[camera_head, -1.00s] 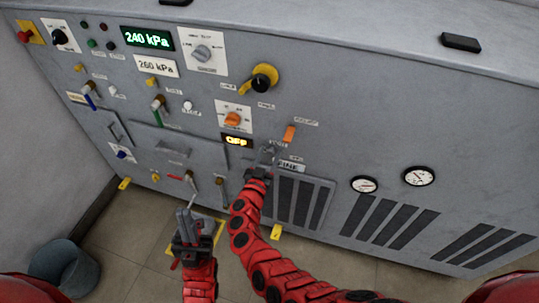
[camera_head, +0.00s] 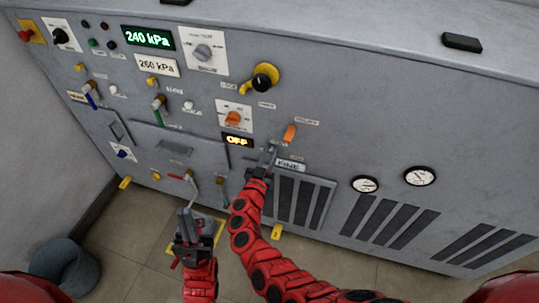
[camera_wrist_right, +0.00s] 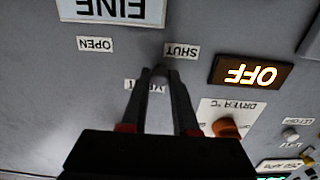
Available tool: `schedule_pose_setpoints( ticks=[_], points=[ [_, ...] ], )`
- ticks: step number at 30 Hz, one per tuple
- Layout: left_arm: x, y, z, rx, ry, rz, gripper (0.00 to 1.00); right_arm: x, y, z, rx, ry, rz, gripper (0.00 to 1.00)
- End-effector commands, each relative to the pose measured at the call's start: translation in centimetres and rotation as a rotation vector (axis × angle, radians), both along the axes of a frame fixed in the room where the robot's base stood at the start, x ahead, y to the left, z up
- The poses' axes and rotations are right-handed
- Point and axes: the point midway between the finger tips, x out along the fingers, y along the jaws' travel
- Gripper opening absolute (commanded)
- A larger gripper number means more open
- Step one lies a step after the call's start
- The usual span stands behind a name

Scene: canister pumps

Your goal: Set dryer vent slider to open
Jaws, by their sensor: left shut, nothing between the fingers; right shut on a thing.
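The fingertips are right beside the SHUT label (camera_wrist_right: 182,50). The OPEN label (camera_wrist_right: 96,44) is farther left in that upside-down view. A partly covered label, seemingly VENT, lies behind the fingers. My left gripper (camera_head: 183,213) is shut and empty, held in front of the panel's lower left.
An orange dryer knob (camera_head: 233,118) and an orange lever (camera_head: 289,133) are close to the right gripper. A red-handled lever (camera_head: 183,176) is above the left gripper. Vent grilles and two gauges (camera_head: 419,176) are to the right. A bucket (camera_head: 65,268) stands at lower left.

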Motion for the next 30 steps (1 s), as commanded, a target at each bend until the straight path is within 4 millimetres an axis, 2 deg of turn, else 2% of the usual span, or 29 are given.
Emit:
schedule_pose_setpoints(
  ticks=[19,22,25,30],
  points=[
    [0.0,0.0,0.2,0.0,0.0,0.0,0.0,0.0,-0.1,0.1,0.0,0.0,0.0,0.0],
    [0.0,0.0,1.5,0.0,0.0,0.0,0.0,-0.5,-1.4,0.5,0.001,0.001,-0.005,0.0],
    [0.0,0.0,3.1,0.0,0.0,0.0,0.0,-1.1,-3.6,0.6,-0.001,0.003,-0.006,0.0],
    [0.0,0.0,4.0,0.0,0.0,0.0,0.0,-2.0,-5.9,0.2,0.0,0.001,-0.004,0.0]
  ],
)
